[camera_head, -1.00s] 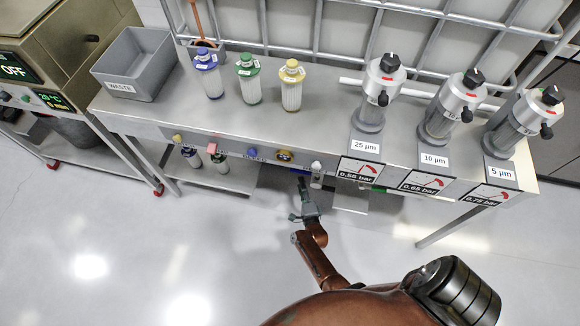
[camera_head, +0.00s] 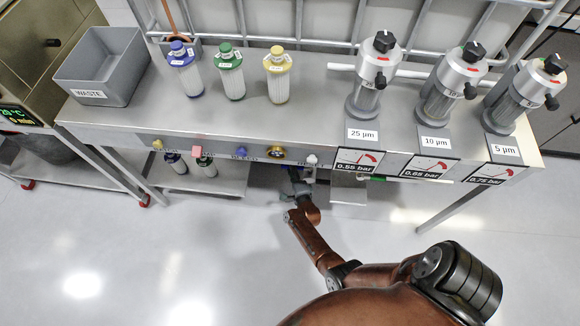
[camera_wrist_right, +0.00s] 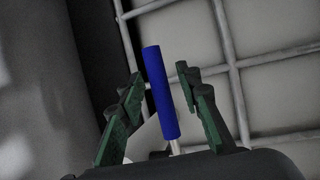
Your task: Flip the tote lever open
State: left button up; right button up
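The blue lever (camera_wrist_right: 160,92) shows in the right wrist view as a straight blue rod on a pale metal stem, slightly tilted. My right gripper (camera_wrist_right: 158,78) is open, with one green-padded finger on each side of the lever and visible gaps to both. In the head view my right gripper (camera_head: 297,182) is at the front edge of the bench, low down, its tips partly hidden under the bench. The lever cannot be made out there. The caged tote (camera_head: 325,20) stands behind the bench. My left gripper is not in view.
The steel bench (camera_head: 310,115) overhangs my right gripper. It carries a grey waste bin (camera_head: 105,85), several coloured-cap cartridges and filter housings (camera_head: 375,75). Knobs line its front edge, and pressure signs (camera_head: 357,162) hang there. The floor in front is clear.

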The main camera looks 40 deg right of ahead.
grip_shut()
dwell(0.6)
